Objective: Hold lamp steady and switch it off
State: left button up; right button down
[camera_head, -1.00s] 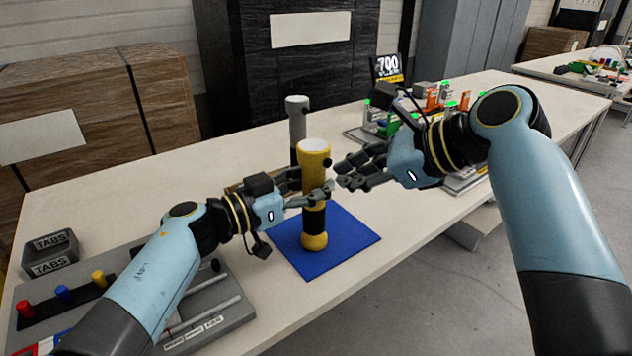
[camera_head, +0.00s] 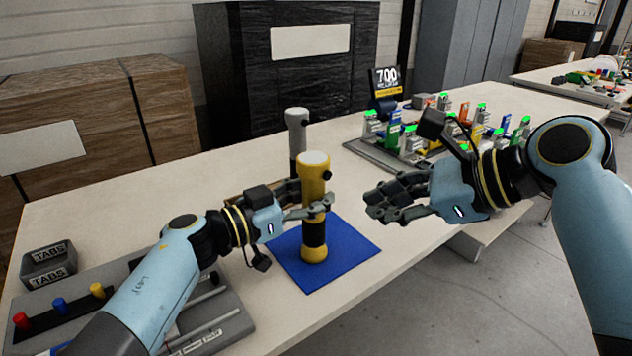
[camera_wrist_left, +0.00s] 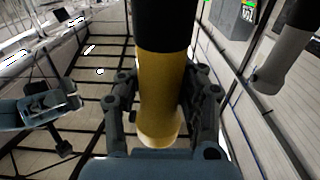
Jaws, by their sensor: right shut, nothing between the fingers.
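The yellow lamp (camera_head: 313,180) with a black band stands upright on a blue mat (camera_head: 350,250). In the left wrist view the fingers press close on both sides of the lamp (camera_wrist_left: 162,100). My right gripper (camera_head: 374,205) is shut and empty, to the right of the lamp and apart from it. I cannot tell whether the lamp is lit.
A grey post-like lamp (camera_head: 297,135) stands just behind the yellow one. A fixture tray with several coloured blocks (camera_head: 365,155) is at the back right. A grey panel with coloured pegs (camera_head: 215,322) and a TABS box (camera_head: 48,264) lie front left.

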pick_arm(q)
jog(key=o, duration=0.7)
jog(key=shift+c, duration=0.2)
jog(key=p+v, duration=0.2)
jog(key=v, duration=1.7)
jog(key=shift+p, duration=0.4)
jog(key=p+v, duration=0.1)
jog(key=v, duration=0.8)
jog(key=shift+p, duration=0.4)
